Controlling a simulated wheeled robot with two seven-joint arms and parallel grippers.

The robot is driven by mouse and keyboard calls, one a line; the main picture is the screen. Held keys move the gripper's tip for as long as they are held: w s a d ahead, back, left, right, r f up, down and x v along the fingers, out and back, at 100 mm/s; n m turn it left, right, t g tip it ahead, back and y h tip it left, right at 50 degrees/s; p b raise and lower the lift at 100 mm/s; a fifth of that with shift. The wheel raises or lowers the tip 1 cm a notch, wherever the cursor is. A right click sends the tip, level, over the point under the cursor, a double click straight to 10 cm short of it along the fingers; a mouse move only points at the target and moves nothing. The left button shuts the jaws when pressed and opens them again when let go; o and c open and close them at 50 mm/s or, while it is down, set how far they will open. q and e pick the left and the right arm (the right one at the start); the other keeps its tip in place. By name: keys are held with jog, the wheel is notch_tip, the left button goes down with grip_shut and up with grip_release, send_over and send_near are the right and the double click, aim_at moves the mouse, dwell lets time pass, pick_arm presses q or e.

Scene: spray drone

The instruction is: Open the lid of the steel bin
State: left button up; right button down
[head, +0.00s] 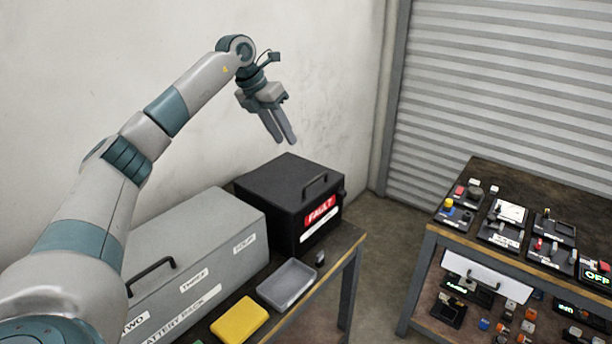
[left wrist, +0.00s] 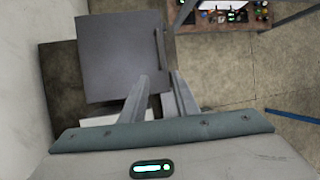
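A black bin (head: 275,195) with a red FAULT label stands on the far end of the bench. Its lid is shut, with a bar handle (head: 315,184) near the front edge of the top. In the left wrist view the bin (left wrist: 120,60) shows from above, with its handle (left wrist: 161,50) along the right side. A long grey box (head: 205,240) marked BATTERY PACK stands beside it, closed, with a dark handle. Which one is the steel bin is not labelled. My left gripper (head: 282,141) is open and empty, above the black bin, fingers pointing down. My right gripper is not in view.
A grey tray (head: 270,297), a yellow block (head: 240,320) and a small dark item (head: 320,258) lie along the bench front. A second table (head: 515,180) with control panels stands right. Floor between is clear. A wall is close behind the bins.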

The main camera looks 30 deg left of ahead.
pick_arm(q)
jog(key=p+x, duration=0.5)
jog(key=x, duration=1.1)
jog(key=shift+d+f+p, duration=0.15)
jog(key=shift+f+p, duration=0.05)
jog(key=shift+p, duration=0.15)
jog(key=shift+w, duration=0.1)
grip_shut()
